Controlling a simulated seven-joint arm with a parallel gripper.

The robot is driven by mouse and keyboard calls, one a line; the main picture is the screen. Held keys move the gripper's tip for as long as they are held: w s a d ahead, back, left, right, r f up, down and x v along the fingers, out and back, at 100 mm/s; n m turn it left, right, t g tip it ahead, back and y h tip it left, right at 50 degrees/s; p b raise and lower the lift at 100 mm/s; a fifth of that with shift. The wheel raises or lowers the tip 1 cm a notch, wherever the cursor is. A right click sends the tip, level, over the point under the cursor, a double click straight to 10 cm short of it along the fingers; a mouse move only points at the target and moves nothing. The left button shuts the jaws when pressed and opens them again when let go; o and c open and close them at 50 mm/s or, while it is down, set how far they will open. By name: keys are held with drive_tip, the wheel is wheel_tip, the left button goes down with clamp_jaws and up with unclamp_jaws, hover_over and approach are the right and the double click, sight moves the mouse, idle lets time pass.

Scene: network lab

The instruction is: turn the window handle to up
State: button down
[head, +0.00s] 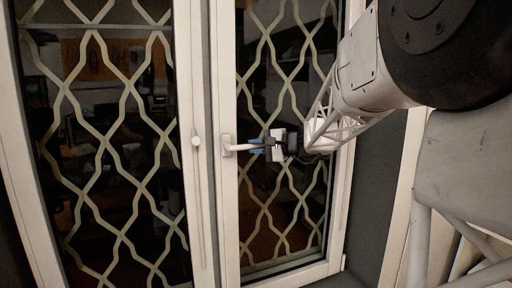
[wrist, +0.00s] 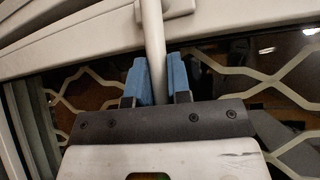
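The window handle (head: 240,148) is a pale lever on the frame of the right window sash. In the head view it lies about horizontal, its free end pointing right, away from its base plate. My gripper (head: 257,147) reaches in from the right with its blue fingertips at the lever's outer part. In the wrist view the lever (wrist: 153,40) runs down between the two blue fingertips (wrist: 158,80). Both pads appear to touch its sides, so my gripper looks shut on it. The lever's free end is hidden behind the gripper body.
The left window sash (head: 185,100) stands beside the right one, with a thin vertical rod (head: 199,200) and knob near the seam. A wavy pale grille (head: 90,190) covers the dark glass. My arm fills the right side of the head view.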

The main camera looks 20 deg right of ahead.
sight(230, 145)
drive_tip(key=shift+r, duration=0.2)
idle(0.3)
drive_tip(key=r+n+h, duration=0.1)
drive_tip(key=r+n+g+h, duration=0.1)
drive_tip(key=shift+a+r+h, duration=0.3)
drive_tip(key=shift+r+h, duration=0.05)
drive_tip(key=shift+h, duration=0.05)
drive_tip(key=a+r+n+h, duration=0.1)
drive_tip(key=h, duration=0.1)
drive_tip(key=a+r+n+g+h, duration=0.1)
drive_tip(key=r, duration=0.1)
drive_tip(key=shift+n+h, duration=0.3)
drive_tip(key=shift+h, duration=0.1)
drive_tip(key=a+r+n+h, duration=0.1)
drive_tip(key=a+h, duration=0.1)
drive_tip(key=h, duration=0.1)
drive_tip(key=shift+a+r+n+g, duration=0.3)
drive_tip(key=shift+a+r+n, duration=0.05)
drive_tip(key=shift+n, duration=0.05)
drive_tip(key=shift+a+r+n+h, duration=0.1)
drive_tip(key=shift+a+n+h, duration=0.35)
drive_tip(key=shift+a+h, duration=0.45)
drive_tip(key=shift+a+r+n+h, duration=0.1)
drive_tip(key=shift+a+n+h, duration=0.4)
drive_tip(key=shift+h, duration=0.6)
drive_tip(key=shift+a, duration=0.1)
drive_tip(key=c, duration=1.1)
unclamp_jaws()
drive_tip(key=shift+s+r, duration=0.1)
